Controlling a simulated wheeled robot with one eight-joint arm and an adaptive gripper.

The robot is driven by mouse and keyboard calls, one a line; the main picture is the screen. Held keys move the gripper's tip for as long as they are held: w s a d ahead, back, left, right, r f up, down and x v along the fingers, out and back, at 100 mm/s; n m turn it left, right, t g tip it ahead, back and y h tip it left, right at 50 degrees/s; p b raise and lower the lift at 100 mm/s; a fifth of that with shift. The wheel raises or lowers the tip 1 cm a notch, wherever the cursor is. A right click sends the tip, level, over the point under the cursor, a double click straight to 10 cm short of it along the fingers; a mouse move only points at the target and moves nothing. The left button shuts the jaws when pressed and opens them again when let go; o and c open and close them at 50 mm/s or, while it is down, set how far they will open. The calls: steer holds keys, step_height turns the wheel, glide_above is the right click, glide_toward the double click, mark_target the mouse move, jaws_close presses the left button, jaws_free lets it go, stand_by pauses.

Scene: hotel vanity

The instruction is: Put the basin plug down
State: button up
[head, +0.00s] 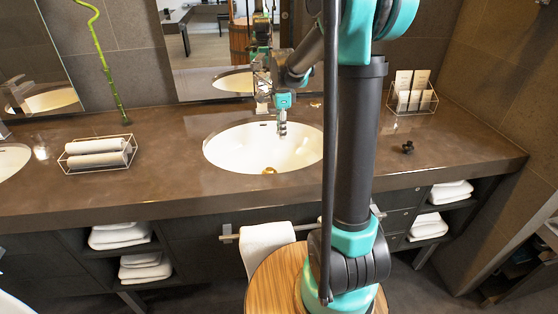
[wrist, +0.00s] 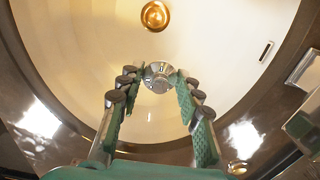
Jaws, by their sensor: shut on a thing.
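My gripper (head: 282,128) is over the white oval basin (head: 225,151) in the head view, its fingers pointing down. In the wrist view my gripper (wrist: 159,80) is shut on a small round silver basin plug (wrist: 160,70), held between the fingertips. The plug is above the basin (wrist: 90,50) and apart from the brass drain (wrist: 155,16), which lies beyond it at the top of the wrist view. The drain also shows at the basin's bottom in the head view (head: 269,170). In the head view the plug is too small to tell from the fingertips.
A dark brown counter (head: 170,140) surrounds the basin. A wire tray with rolled towels (head: 97,152) stands left, a wire holder with cards (head: 411,93) right. A small dark object (head: 407,147) lies right of the basin. The counter between tray and basin is clear.

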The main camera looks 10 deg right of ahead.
step_height(320, 180, down, 14)
steer(key=shift+r, duration=0.2)
steer(key=shift+f, duration=0.3)
stand_by(0.3)
steer(key=o, duration=1.1)
steer(key=shift+o, duration=0.2)
step_height(320, 180, up, 13)
steer(key=shift+f, duration=0.15)
